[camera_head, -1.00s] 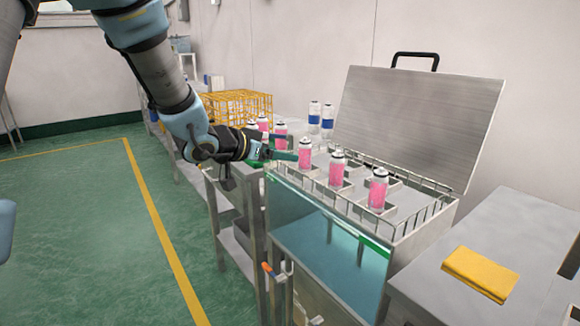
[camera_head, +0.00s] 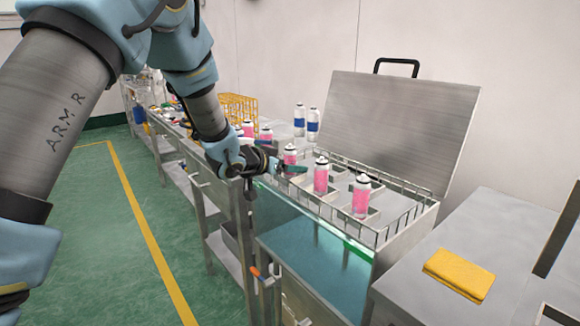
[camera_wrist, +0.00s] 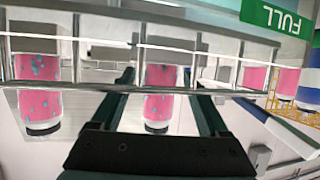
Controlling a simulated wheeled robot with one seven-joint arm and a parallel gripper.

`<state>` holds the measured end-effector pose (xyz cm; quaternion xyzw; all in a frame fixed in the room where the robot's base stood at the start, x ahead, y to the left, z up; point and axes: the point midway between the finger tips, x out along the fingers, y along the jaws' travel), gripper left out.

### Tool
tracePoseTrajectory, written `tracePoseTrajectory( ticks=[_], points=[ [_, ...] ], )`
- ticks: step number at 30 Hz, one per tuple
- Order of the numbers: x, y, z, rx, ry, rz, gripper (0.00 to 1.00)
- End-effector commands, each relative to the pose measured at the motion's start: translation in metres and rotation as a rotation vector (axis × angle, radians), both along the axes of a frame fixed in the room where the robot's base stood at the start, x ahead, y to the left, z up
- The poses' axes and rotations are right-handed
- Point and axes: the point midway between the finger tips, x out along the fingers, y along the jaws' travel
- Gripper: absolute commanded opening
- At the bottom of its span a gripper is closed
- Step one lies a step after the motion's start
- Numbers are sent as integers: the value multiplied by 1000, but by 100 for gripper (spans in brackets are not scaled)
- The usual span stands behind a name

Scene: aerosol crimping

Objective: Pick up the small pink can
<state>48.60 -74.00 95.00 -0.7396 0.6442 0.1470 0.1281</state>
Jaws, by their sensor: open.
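In the wrist view, which is upside down, a pink can (camera_wrist: 158,105) shows between the two spread fingers of my gripper (camera_wrist: 160,86), and another can (camera_wrist: 38,95) stands to the left. I cannot tell which can is the small one.
The rack's wire rail (camera_wrist: 100,42) crosses in front of the cans in the wrist view. A raised lid (camera_head: 400,120) stands behind. Blue-and-white cans (camera_head: 313,120), more pink cans (camera_head: 266,136) and a yellow wire basket (camera_head: 238,107) are beyond. A yellow cloth (camera_head: 459,273) lies at right.

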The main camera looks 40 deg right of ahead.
Motion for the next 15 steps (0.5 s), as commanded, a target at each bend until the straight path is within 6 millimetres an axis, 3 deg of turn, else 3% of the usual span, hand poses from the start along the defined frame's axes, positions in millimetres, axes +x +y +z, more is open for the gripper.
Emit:
tracePoseTrajectory(
  ticks=[7, 15],
  points=[
    [1, -1, -1, 0, 1, 1, 78],
    [0, -1, -1, 0, 0, 1, 48]
  ],
)
